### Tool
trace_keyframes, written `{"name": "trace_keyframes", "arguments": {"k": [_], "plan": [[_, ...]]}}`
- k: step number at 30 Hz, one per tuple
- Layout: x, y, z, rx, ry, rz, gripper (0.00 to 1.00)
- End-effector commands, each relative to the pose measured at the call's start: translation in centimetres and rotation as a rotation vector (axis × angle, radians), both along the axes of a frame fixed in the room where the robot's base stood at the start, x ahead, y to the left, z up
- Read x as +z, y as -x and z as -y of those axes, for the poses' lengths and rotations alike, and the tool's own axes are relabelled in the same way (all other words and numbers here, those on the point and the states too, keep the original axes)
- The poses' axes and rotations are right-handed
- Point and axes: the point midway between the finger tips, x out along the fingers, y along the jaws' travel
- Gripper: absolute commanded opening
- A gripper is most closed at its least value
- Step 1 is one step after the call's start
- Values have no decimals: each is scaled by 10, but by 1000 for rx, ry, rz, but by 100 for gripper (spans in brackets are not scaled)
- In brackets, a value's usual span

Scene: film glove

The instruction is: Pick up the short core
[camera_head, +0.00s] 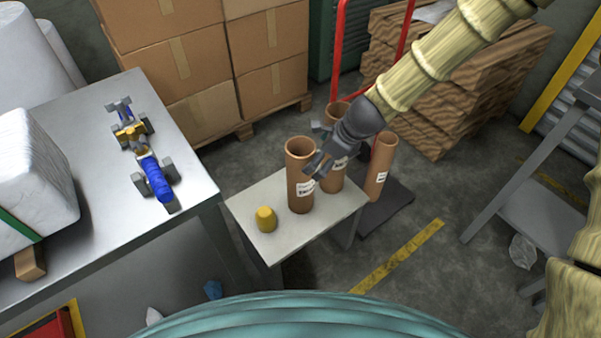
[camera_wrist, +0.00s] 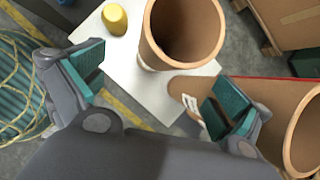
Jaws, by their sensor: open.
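Three open brown cardboard cores stand upright. The left core (camera_head: 300,185) has a white label and stands on the small white table (camera_head: 262,190); it looks shorter than the middle core (camera_head: 336,176). In the wrist view the left core (camera_wrist: 151,50) shows its open mouth at top centre, beyond my fingers. The right core (camera_head: 379,170) stands beside the table. My gripper (camera_head: 315,148) is open and empty, next to the left core's rim and partly in front of the middle core. In the wrist view its fingers (camera_wrist: 155,85) are wide apart, the right one over a tall core's side.
A yellow piece (camera_head: 265,220) sits on the table left of the left core. A metal workbench (camera_head: 95,140) is at left, boxes (camera_head: 185,60) behind. A red hand truck (camera_head: 338,40) and stacked brown slabs (camera_head: 450,110) stand behind the cores.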

Motion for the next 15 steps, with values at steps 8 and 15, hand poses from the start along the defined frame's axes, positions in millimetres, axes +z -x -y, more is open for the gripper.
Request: {"name": "trace_keyframes", "arguments": {"k": [8, 15], "plan": [[45, -22, -19, -116, -107, -26, 100], [21, -29, -33, -117, -108, -28, 100]]}}
